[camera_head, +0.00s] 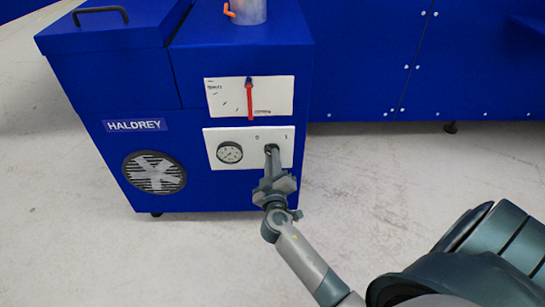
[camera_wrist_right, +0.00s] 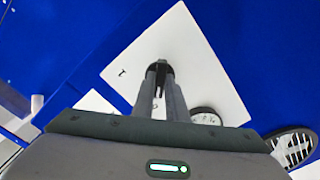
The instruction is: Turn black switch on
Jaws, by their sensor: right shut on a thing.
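The black switch (camera_wrist_right: 160,68) is a small dark knob on a white panel (camera_head: 228,137) on the front of the blue machine. The panel carries the marks 0 and 1 above the switch and a round gauge (camera_head: 230,152) to its left. My right gripper (camera_head: 271,150) reaches the panel from below and is shut on the switch. In the right wrist view its two fingers (camera_wrist_right: 161,75) close around the switch and hide most of it. I cannot tell the switch's exact angle. My left gripper is not in view.
A second white panel with a red lever (camera_head: 250,100) sits above. A round fan grille (camera_head: 154,172) is at the lower left of the blue machine (camera_head: 200,190). A clear cylinder (camera_head: 248,11) stands on top. Blue cabinets (camera_head: 370,60) stand behind. The floor to the right is clear.

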